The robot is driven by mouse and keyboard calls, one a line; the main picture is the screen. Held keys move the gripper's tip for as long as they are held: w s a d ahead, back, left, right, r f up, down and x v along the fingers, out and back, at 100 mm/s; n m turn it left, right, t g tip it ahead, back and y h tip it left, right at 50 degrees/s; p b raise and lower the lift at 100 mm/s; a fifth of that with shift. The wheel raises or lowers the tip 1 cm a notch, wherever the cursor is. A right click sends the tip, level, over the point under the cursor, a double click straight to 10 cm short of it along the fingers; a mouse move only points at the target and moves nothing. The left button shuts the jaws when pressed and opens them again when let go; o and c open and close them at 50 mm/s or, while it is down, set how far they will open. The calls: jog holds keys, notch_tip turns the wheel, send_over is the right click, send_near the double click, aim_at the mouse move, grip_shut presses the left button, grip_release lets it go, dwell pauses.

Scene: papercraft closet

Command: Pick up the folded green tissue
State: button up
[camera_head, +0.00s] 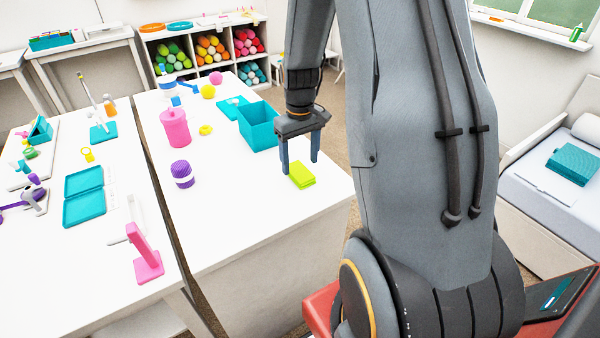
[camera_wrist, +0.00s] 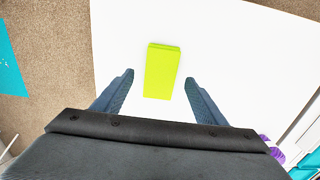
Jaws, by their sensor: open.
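The folded green tissue (camera_head: 302,175) is a bright yellow-green folded rectangle lying on the white table near its right edge. In the wrist view the tissue (camera_wrist: 162,71) lies ahead of the fingertips and between their lines, with bare table around it. My gripper (camera_head: 300,168) points down over the table close to the tissue, with its two blue fingers spread. In the wrist view my gripper (camera_wrist: 160,80) is open, with nothing between the fingers. I cannot tell exactly how high the fingertips are above the table.
A teal open box (camera_head: 258,128) stands just behind and left of my gripper. A purple striped jar (camera_head: 182,174) and a pink canister (camera_head: 175,128) stand further left on the white table (camera_head: 235,215). The table around the tissue is clear; its edge is close on the right.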

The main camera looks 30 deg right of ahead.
aim_at(300, 171)
jog(key=shift+f, duration=1.5)
jog(key=c, duration=1.1)
